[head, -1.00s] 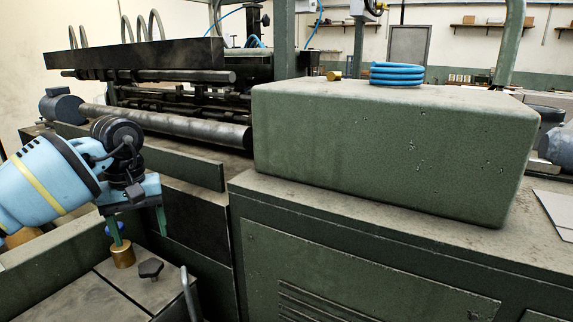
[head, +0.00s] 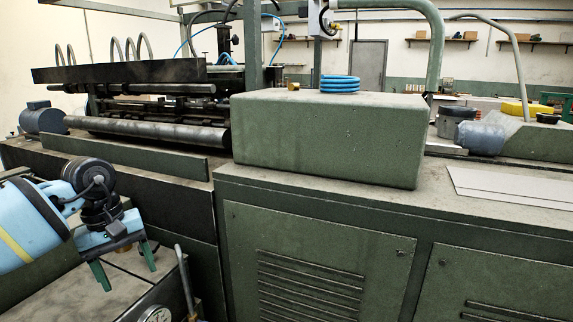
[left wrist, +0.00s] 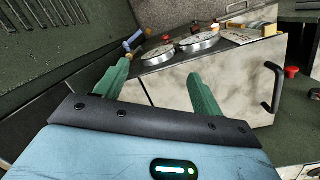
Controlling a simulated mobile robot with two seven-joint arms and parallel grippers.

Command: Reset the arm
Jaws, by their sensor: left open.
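My left gripper (head: 124,266) is at the lower left of the head view, with its two green fingers apart and nothing between them. It hangs over the low grey surface beside the dark green machine. In the left wrist view the open fingers of the left gripper (left wrist: 160,72) point toward a worn pale panel (left wrist: 225,75) with two round gauges (left wrist: 185,43) on its top edge. I cannot tell how far the fingertips are from that panel. My right gripper is in neither view.
A large green block-shaped housing (head: 325,138) stands on the machine, with a coiled blue hose (head: 340,84) on top. Grey board sheets (head: 510,187) lie at the right. A round gauge (head: 157,314) and a handle stand close to the left gripper. The wrist view shows a black handle (left wrist: 275,90) and red knob (left wrist: 291,72).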

